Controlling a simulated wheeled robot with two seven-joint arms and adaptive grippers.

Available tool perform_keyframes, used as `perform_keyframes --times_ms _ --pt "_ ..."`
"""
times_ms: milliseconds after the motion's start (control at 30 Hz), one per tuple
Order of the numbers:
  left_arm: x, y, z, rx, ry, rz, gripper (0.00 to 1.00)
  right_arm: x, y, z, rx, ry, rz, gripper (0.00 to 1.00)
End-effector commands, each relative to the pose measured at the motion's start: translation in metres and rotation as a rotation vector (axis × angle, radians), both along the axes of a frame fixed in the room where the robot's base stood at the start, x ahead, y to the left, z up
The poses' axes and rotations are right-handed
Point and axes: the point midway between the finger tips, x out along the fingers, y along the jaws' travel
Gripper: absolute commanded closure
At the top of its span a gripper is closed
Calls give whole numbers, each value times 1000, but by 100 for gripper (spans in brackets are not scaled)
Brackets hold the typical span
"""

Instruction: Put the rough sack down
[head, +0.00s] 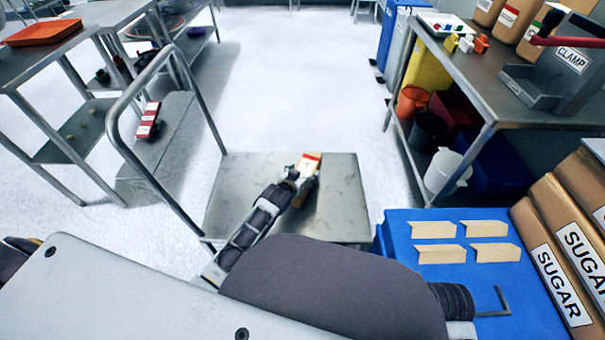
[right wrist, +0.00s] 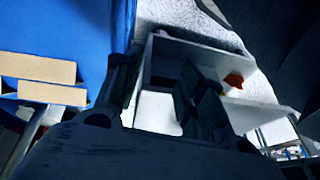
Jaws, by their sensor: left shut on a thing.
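A tan sack (head: 308,166) with a red and white label shows in the head view, over the flat steel cart deck (head: 338,212). My left gripper (head: 298,181) is shut on the near part of this sack and partly hides it. I cannot tell whether the sack touches the deck. In the right wrist view my right gripper (right wrist: 160,85) has its dark fingers apart, with nothing seen between them. The right gripper is not clearly seen in the head view.
The cart handle (head: 128,100) rises left of the deck. A blue surface (head: 393,232) with several tan pieces is at right, beside sugar sacks (head: 560,284). A workbench (head: 462,88) with a clamp stands at upper right. Steel shelving (head: 85,45) stands left; the floor (head: 290,80) beyond is clear.

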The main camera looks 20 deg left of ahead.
Motion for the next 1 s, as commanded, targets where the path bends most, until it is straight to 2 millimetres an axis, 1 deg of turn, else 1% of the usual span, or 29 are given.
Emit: perform_keyframes --times_ms 33,233,433,533,600,700,833,1000 --pt "2 0 5 -1 -9 -1 86 0 0 -1 -1 3 0 60" --pt "2 0 4 -1 -8 0 86 2 0 1 0 -4 -1 60" --pt "2 0 -6 -1 -7 0 86 9 4 1 18 -31 -7 60" --pt "2 0 -14 -1 -7 0 86 12 7 -5 34 -46 -11 60" --pt "2 0 -20 -1 -7 0 86 10 9 -18 42 -45 -11 60" --pt "2 0 -28 -2 -7 0 86 10 11 -26 52 -54 -11 60" --pt "2 -1 -33 -2 -8 0 86 11 12 -30 60 -62 -13 60" --pt "2 -1 -33 -2 -8 0 86 12 12 -30 62 -66 -14 60"
